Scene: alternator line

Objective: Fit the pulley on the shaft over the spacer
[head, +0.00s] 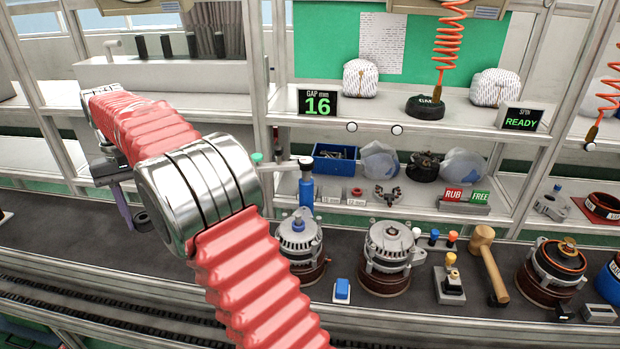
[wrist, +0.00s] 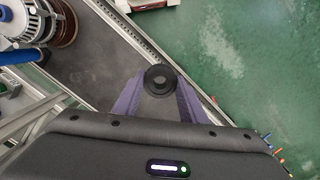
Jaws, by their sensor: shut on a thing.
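My gripper is shut on a dark round pulley with a centre hole; in the wrist view the pulley (wrist: 158,79) sits between the purple fingertips (wrist: 160,95). In the head view my gripper (head: 128,208) hangs at the left, above the dark bench, with the pulley (head: 142,221) at its tip, clear of everything. An alternator (head: 298,250) stands right of my arm beneath a blue press tool, and another alternator (head: 388,262) stands beside it. A silvery alternator also shows at the wrist view's top left (wrist: 25,22). I cannot make out the spacer on a shaft.
The dark bench (head: 90,235) is clear around my gripper at left. Right of the alternators are a wooden mallet (head: 488,262), a small stand (head: 450,283) and a third alternator (head: 552,270). A blue button (head: 342,290) sits at the front. A display (head: 318,102) reads GAP 16.

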